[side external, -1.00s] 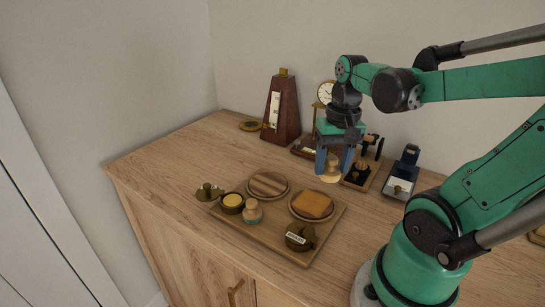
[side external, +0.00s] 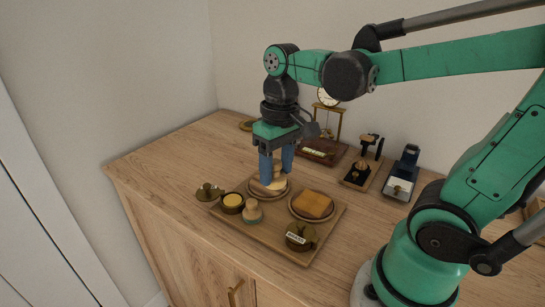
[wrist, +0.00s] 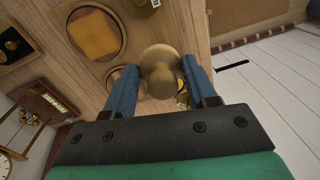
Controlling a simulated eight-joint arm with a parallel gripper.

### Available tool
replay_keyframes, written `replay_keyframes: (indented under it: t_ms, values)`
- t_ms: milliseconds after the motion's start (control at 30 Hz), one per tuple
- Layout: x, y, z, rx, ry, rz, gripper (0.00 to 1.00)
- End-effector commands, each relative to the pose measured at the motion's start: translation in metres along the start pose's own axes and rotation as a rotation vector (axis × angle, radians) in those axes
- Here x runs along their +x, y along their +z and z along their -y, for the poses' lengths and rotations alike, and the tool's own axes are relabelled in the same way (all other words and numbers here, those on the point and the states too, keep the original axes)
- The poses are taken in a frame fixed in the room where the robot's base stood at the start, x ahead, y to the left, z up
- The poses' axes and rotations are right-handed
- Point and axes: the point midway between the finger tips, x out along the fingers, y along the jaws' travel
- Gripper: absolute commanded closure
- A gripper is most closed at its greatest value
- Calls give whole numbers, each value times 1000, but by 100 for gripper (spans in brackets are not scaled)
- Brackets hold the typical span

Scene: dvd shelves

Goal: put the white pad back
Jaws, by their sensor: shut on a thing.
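My gripper (side external: 276,176) is shut on a pale, round-knobbed wooden pad (side external: 277,185). It holds the pad over the left round dish (side external: 252,192) of the wooden tray (side external: 273,236). I cannot tell whether the pad touches the dish. In the wrist view the knob (wrist: 160,62) sits between the two blue fingers, and the pad's underside is hidden. A similar knobbed pad with a greenish base (side external: 252,212) stands at the tray's front left.
The right dish holds an orange-brown square (side external: 313,205). A small wooden stand (side external: 361,174) and a blue-and-silver device (side external: 403,174) are behind right.

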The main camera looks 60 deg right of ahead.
Motion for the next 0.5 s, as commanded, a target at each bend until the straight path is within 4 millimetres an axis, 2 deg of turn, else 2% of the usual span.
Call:
replay_keyframes:
  t_ms: [100,300,500]
  values:
    - [24,0,-2,1,0,0,91]
    - [57,0,-4,1,0,0,91]
    - [73,-1,-4,2,0,0,91]
